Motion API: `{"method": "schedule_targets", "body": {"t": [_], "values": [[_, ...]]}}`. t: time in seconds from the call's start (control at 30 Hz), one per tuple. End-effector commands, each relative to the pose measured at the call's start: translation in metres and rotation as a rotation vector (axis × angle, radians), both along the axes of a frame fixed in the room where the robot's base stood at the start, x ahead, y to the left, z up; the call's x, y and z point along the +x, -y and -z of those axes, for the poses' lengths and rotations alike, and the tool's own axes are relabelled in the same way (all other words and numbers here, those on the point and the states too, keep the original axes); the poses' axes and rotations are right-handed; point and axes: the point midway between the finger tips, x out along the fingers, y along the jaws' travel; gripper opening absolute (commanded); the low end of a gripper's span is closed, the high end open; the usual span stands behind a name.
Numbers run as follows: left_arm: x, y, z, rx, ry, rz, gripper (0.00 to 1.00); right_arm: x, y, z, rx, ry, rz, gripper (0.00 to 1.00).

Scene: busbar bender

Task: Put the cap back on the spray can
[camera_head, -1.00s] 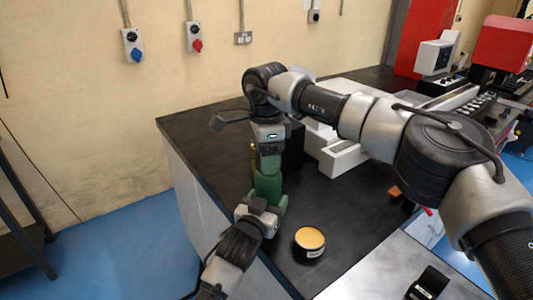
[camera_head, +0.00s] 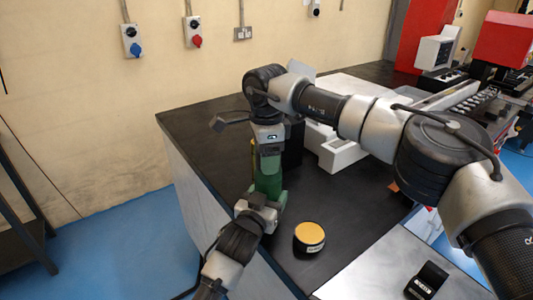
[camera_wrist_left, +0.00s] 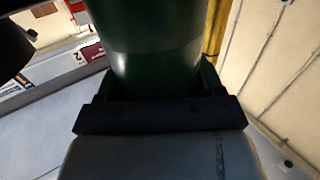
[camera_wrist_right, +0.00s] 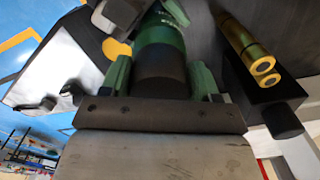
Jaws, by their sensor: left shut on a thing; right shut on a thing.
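The green spray can (camera_head: 268,184) stands roughly upright at the left edge of the black bench. My left gripper (camera_head: 262,205) is shut around its lower body; the green body also fills the left wrist view (camera_wrist_left: 150,50). My right gripper (camera_head: 268,148) comes from above and is shut on the dark cap (camera_wrist_right: 163,72). In the right wrist view the cap sits between the fingers, in line with the green can (camera_wrist_right: 162,35). The cap appears at or very near the can's top. The rim is hidden, so I cannot tell whether it is seated.
A round tin with a yellow top (camera_head: 309,235) stands right of the can. Brass cylinders (camera_wrist_right: 248,48) and a dark block (camera_wrist_right: 272,97) are close beside the right gripper. A white box-like part (camera_head: 342,153) lies behind. The bench front (camera_head: 340,215) has free room.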

Motion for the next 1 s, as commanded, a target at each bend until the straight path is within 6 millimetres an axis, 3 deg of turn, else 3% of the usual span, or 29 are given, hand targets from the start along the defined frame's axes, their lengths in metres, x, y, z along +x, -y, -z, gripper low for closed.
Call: {"method": "schedule_targets", "body": {"t": [0.07, 0.1, 0.27, 0.53, 0.67, 1.0], "values": [[0.0, 0.0, 0.0, 0.0, 0.0, 0.0, 0.25, 0.0, 0.0, 0.002, 0.0, 0.0, 0.0, 0.4], [0.0, 0.0, 0.0, 0.0, 0.0, 0.0, 0.25, 0.0, 0.0, 0.001, 0.0, 0.0, 0.0, 0.67], [0.0, 0.0, 0.0, 0.0, 0.0, 0.0, 0.25, 0.0, 0.0, 0.001, 0.0, 0.0, 0.0, 0.91], [0.0, 0.0, 0.0, 0.0, 0.0, 0.0, 0.25, 0.0, 0.0, 0.0, 0.0, 0.0, 0.0, 0.91], [0.0, 0.0, 0.0, 0.0, 0.0, 0.0, 0.25, 0.0, 0.0, -0.01, 0.0, 0.001, 0.001, 0.91], [0.0, 0.0, 0.0, 0.0, 0.0, 0.0, 0.25, 0.001, -0.001, -0.079, 0.001, 0.003, 0.001, 0.91]]}}
